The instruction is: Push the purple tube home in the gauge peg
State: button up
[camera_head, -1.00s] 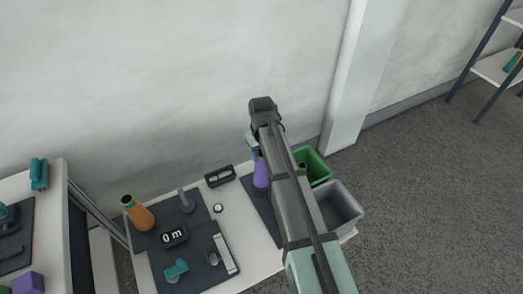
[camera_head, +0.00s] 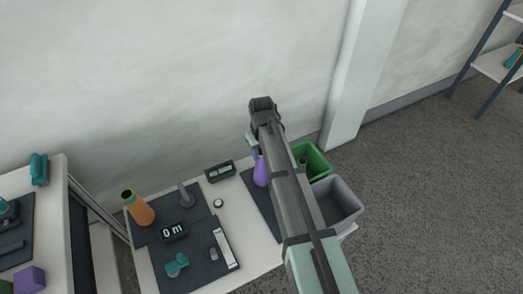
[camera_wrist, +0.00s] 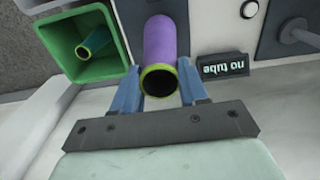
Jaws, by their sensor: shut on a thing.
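The purple tube (camera_head: 260,171) stands at the right part of the table, beside my arm, which hides part of it. In the wrist view the purple tube (camera_wrist: 160,38) has its open, yellow-green-rimmed end toward my gripper. The two blue fingers of my gripper (camera_wrist: 161,88) are shut on it, one on each side of this end. In the head view my gripper (camera_head: 254,143) is mostly covered by my arm. A grey peg (camera_head: 187,197) stands bare on a dark mat to the left; it also shows in the wrist view (camera_wrist: 297,31). Whether a peg is inside the tube is hidden.
A green bin (camera_head: 318,160) and a grey bin (camera_head: 340,203) stand right of the tube. A wall is behind the table.

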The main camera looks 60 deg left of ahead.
jog(key=shift+f, duration=0.1)
jog(key=o, duration=1.2)
jog(key=shift+o, duration=0.2)
jog(key=shift+r, duration=3.45)
